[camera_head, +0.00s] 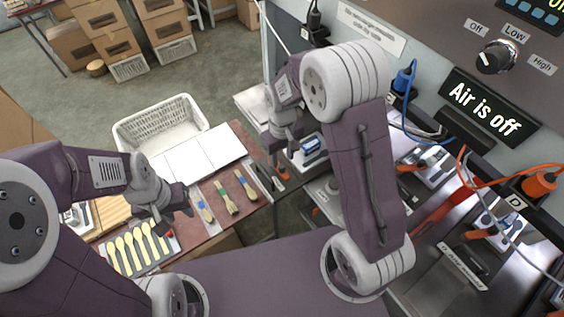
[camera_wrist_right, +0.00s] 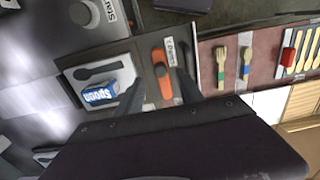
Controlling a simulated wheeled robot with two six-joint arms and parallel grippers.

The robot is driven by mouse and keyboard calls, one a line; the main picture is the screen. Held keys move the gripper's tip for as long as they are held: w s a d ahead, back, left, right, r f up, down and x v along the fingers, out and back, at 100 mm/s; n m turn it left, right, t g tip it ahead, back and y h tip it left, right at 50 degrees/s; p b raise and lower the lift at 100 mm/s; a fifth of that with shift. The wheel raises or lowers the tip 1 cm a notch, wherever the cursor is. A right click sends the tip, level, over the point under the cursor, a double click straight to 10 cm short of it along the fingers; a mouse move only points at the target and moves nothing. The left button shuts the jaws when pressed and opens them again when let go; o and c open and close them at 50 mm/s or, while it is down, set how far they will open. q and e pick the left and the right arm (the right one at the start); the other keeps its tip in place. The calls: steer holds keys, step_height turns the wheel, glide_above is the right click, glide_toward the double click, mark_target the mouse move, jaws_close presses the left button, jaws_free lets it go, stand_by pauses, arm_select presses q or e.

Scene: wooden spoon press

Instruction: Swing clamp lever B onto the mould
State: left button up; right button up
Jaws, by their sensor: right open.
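An orange lever handle (camera_wrist_right: 162,74) lies in the right wrist view between the two fingertips of my right gripper (camera_wrist_right: 158,84). My right gripper is open; I cannot tell that it touches the handle. In the head view my right gripper (camera_head: 283,152) hangs over the same station, with the orange handle (camera_head: 279,172) just below it. No letter B is readable. Beside the lever is a pale plate with a dark spoon-shaped mould (camera_wrist_right: 95,70) and a blue block marked "Spoon" (camera_wrist_right: 99,94). My left gripper (camera_head: 172,217) hangs near the wooden spoons; its jaw opening is unclear.
A white basket (camera_head: 160,133) stands behind. More stations with orange levers line the right side, one marked D (camera_head: 515,202). A sign (camera_head: 485,108) reads "Air is off".

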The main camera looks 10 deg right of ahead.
mark_target(282, 166)
step_height(282, 166, down, 3)
steer(key=shift+f, duration=0.65)
jaws_close()
stand_by(0.9)
